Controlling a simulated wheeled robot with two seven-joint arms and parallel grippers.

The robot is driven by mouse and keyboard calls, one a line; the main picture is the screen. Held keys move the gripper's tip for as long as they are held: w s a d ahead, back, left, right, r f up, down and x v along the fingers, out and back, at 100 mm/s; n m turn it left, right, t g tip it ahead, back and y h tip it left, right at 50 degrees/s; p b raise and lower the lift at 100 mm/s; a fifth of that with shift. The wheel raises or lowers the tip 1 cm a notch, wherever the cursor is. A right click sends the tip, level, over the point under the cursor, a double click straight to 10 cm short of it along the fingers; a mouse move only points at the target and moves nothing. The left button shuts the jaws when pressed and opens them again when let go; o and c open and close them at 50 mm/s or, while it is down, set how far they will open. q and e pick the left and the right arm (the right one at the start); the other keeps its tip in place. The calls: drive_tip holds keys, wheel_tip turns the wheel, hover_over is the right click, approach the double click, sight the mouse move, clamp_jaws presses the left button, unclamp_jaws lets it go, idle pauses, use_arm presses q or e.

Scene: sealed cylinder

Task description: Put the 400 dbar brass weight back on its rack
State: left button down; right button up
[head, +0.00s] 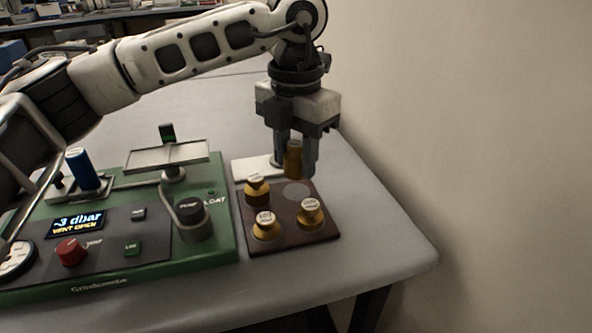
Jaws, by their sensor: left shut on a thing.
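My left gripper (295,165) points down above the back of the dark wooden rack (285,238) and is shut on a brass weight (293,160). The weight is upright between the fingers; its marking is too small to read. The rack carries three other brass weights: one at back left (256,188), one at front left (265,226) and one at the right (310,213). A pale round empty spot (296,190) shows on the rack just below the held weight. My right gripper is not in view.
A green instrument panel (225,243) stands left of the rack, with a display (76,223) reading about -3 dbar, "VENT OPEN". It bears a raised plate (165,155), a blue cylinder (82,170) and knobs. A white pad lies behind the rack. The grey table (375,235) is clear at right; a wall stands beyond.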

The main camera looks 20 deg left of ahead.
sight(296, 175)
use_arm(q)
drive_tip(key=shift+w+f, duration=0.3)
drive_tip(key=shift+f, duration=0.1)
drive_tip(key=shift+w+a+f, duration=0.1)
drive_tip(key=shift+w+f, duration=0.1)
drive_tip(key=shift+f, duration=1.5)
drive_tip(key=shift+f, duration=0.2)
drive_tip(key=c, duration=0.9)
unclamp_jaws()
drive_tip(key=shift+c, duration=0.2)
wheel_tip(296, 175, up, 12)
drive_tip(key=shift+r, duration=0.2)
